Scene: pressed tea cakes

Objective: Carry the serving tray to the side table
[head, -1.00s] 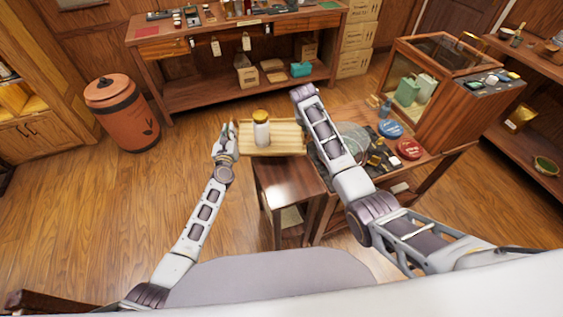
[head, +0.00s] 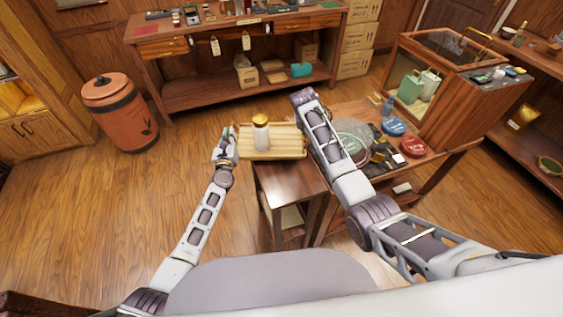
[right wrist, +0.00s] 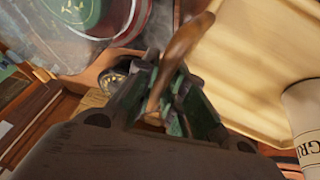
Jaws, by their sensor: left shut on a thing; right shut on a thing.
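The serving tray (head: 287,143) is light slatted wood and bears a white jar with a yellow lid (head: 261,134), standing upright. The tray's pale surface (right wrist: 255,50) and a brown handle (right wrist: 187,42) show in the right wrist view. My left gripper (head: 229,138) is shut on the tray's left end. My right gripper (right wrist: 168,98) is shut on the handle; in the head view my own arm hides its fingers. The side table (head: 289,183), small and dark reddish wood, is just below the tray in the picture. Whether the tray touches it cannot be told.
A display table to the right holds a blue tin (head: 394,127), a red tin (head: 413,147) and a glass-topped cabinet (head: 440,70). A terracotta bin (head: 122,113) stands at the left. A workbench (head: 238,30) is at the back. Floor at left is clear.

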